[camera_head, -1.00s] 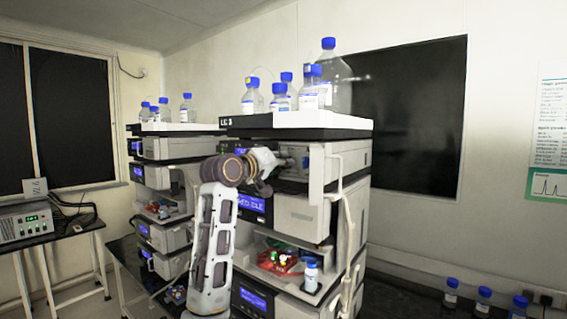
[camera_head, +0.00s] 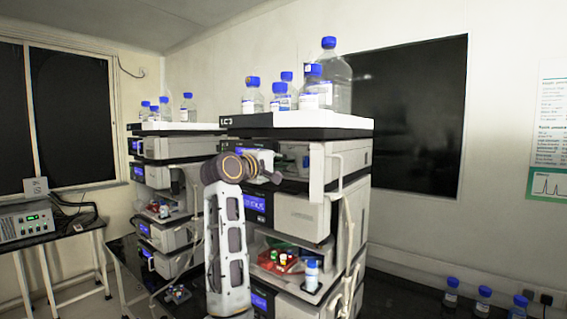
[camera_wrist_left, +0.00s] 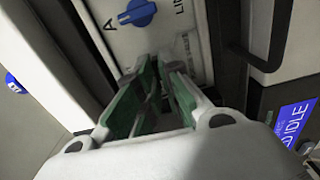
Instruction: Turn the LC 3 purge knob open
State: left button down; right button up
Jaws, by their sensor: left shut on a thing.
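The LC 3 stack (camera_head: 345,205) stands in the middle of the head view, with its label (camera_head: 225,122) on the top edge. My left gripper (camera_head: 278,170) is at the front of its upper module, partly hidden by my own wrist. In the left wrist view, my left gripper (camera_wrist_left: 152,72) has its green-padded fingers reaching to a pale panel (camera_wrist_left: 180,45). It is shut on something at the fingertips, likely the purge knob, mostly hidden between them. A blue knob (camera_wrist_left: 137,12) beside an "A" mark sits beyond the fingertips, apart from them. My right gripper is out of view.
A white tray (camera_head: 345,119) with blue-capped bottles tops the stack. A blue display (camera_wrist_left: 293,122) and a dark handle (camera_wrist_left: 250,58) lie right of the fingers. A second stack (camera_head: 160,205) stands at left. Bottles (camera_head: 484,296) stand on the bench at lower right.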

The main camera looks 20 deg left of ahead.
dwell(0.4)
pick_arm(q)
jog(key=c, duration=1.6)
grip_release()
jog(key=shift+a, duration=0.1)
jog(key=shift+s, duration=0.1)
jog(key=v, duration=1.1)
jog(key=shift+s+a, duration=0.15)
jog(key=shift+s, duration=0.25)
